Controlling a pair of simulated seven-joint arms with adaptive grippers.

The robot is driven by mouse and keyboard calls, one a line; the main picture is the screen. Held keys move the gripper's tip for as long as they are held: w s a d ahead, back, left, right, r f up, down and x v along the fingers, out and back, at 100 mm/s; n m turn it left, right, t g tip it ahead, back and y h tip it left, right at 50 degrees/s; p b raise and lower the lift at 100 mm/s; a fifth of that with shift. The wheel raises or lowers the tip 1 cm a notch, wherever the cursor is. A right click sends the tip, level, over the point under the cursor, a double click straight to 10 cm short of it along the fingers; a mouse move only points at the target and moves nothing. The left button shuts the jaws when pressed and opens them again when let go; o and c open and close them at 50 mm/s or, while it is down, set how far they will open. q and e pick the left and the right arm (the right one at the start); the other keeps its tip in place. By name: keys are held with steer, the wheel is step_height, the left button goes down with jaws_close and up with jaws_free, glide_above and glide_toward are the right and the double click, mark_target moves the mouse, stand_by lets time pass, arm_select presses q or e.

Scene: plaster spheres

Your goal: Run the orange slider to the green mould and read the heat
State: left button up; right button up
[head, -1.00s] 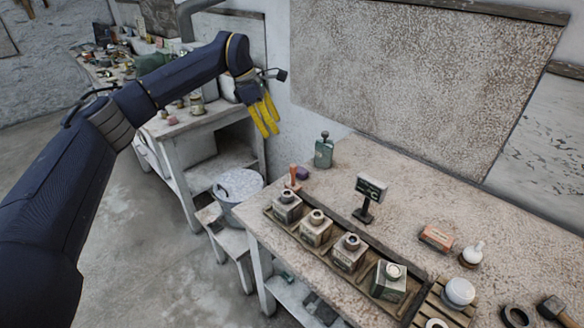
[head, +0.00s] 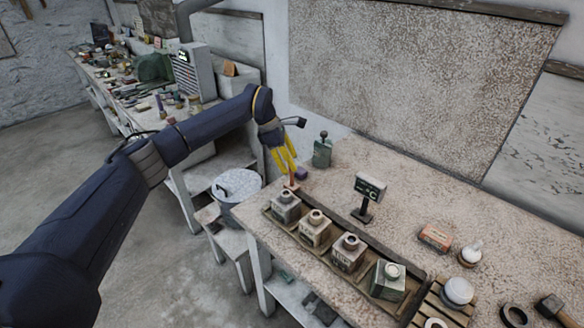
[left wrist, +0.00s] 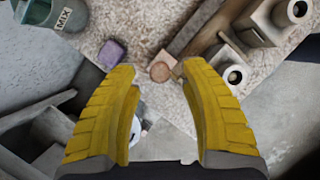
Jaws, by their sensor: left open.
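The orange slider (head: 293,180) stands upright at the left end of the wooden rail (head: 331,247); its round top (left wrist: 160,72) shows between my left fingertips in the left wrist view. My left gripper (head: 288,170) is open, pointing down right at the slider; I cannot tell whether the fingers touch it. The green mould (head: 388,283) is the rightmost block on the rail, away from the slider, with three greyish moulds between them. A small dark heat display (head: 370,189) stands behind the row; its reading is too small to tell beyond a "°C"-like mark. My right gripper is not in view.
A purple block (head: 302,173) and a green bottle (head: 322,152) stand close behind the gripper. An orange-brown box (head: 435,237) and white jars lie right of the display. A lidded bucket (head: 237,186) is left of the bench. The bench behind the rail is mostly clear.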

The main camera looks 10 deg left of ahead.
mark_target(292, 177)
arm_select(q)
steer(key=shift+x, duration=1.2)
jaws_close()
